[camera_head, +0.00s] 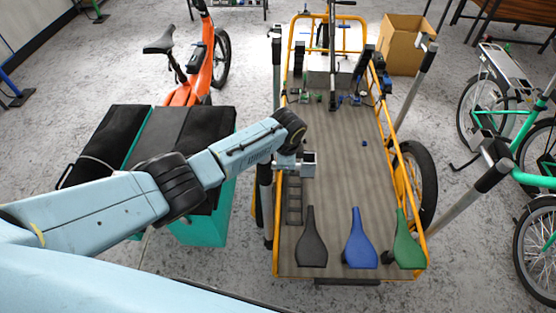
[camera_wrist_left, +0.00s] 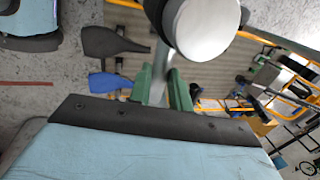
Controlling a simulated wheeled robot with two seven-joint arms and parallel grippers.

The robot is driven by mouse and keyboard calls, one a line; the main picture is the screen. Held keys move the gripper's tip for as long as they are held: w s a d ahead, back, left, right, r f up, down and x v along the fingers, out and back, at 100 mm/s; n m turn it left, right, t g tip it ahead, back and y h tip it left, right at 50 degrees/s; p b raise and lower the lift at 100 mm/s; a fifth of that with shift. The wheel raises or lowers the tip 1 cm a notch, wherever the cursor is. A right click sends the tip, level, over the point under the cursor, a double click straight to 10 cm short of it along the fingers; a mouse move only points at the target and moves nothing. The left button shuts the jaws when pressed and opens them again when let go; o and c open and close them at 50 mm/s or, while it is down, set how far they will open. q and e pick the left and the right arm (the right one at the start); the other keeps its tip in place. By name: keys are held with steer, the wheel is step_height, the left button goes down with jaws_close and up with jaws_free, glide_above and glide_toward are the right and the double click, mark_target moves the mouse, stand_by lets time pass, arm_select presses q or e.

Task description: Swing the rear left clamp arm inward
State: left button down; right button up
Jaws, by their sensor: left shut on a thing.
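The near left clamp arm (camera_head: 264,195) stands at the left side of the yellow-framed cargo bed, with a black sleeve showing below my gripper. My left gripper (camera_head: 290,162) is at its top, over the bed's left rail. In the left wrist view, the green fingers of my left gripper (camera_wrist_left: 162,92) are closed around a grey bar, with a large pale round end (camera_wrist_left: 206,24) in front of them. My gripper partly hides the held part in the head view. My right gripper is not in view.
The cargo bed (camera_head: 335,185) carries black (camera_head: 311,240), blue (camera_head: 358,240) and green (camera_head: 406,242) saddles at its near end. Other clamp arms stand at far left (camera_head: 276,75), far right (camera_head: 412,85) and near right (camera_head: 470,200). A teal box (camera_head: 200,230) stands left of the bed.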

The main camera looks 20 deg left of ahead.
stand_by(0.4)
arm_select(q)
steer(key=c, duration=1.3)
jaws_free()
steer(key=shift+s, duration=0.1)
steer(key=shift+r, duration=0.4)
step_height(320, 180, up, 12)
steer(key=s+p, duration=0.2)
steer(key=shift+s+d+r, duration=0.15)
steer(key=shift+s+d, duration=0.1)
steer(key=shift+d, duration=0.05)
